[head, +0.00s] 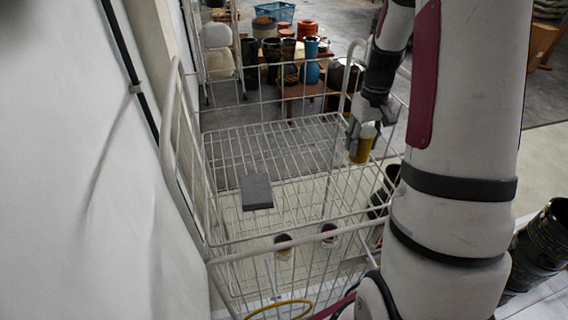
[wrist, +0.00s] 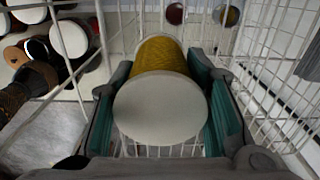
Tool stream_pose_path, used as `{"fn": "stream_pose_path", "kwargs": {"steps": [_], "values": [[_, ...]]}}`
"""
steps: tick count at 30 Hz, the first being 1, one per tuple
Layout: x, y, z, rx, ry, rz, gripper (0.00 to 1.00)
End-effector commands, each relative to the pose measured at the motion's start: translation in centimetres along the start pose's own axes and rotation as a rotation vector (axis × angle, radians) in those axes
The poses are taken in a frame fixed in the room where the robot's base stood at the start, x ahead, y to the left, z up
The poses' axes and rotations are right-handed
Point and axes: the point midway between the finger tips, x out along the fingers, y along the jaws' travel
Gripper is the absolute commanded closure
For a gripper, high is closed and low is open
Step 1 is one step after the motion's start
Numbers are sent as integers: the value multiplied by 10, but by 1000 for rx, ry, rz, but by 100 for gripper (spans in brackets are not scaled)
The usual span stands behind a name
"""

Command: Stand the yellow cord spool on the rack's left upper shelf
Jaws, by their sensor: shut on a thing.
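The yellow cord spool (head: 360,150) has pale ends and is held upright in my gripper (head: 363,131), over the right part of the white wire rack (head: 345,205). In the wrist view the spool (wrist: 160,57) sits between the two green-padded fingers, its round white end (wrist: 160,107) toward the camera. The fingers of the gripper (wrist: 162,75) are shut on its sides. The rack's upper wire shelf (head: 270,143) shows to the left of the spool; a dark grey block (head: 257,191) lies at its near side. I cannot tell the exact gap between spool and wires.
Two small spools, one (head: 283,246) and another (head: 329,234), stand lower in the rack. Wire side walls and a front rail (head: 290,238) edge it. A white wall (head: 70,170) is close on the left. Dark drums (head: 540,240) stand right; several vessels are behind.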

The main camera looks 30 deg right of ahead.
Motion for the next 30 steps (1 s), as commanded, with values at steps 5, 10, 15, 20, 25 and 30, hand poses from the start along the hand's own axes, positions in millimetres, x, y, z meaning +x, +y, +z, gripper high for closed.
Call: {"fn": "stream_pose_path", "kwargs": {"steps": [5, 10, 15, 20, 25, 30], "values": [[5, 9, 13, 14, 2, -3, 89], [6, -22, 4, 8, 1, -3, 89], [10, -61, -10, 9, 2, -3, 89], [14, -96, -22, 9, 1, -3, 89], [16, -119, -31, 12, 1, -2, 89], [18, -130, -35, 14, 2, -2, 89]]}}
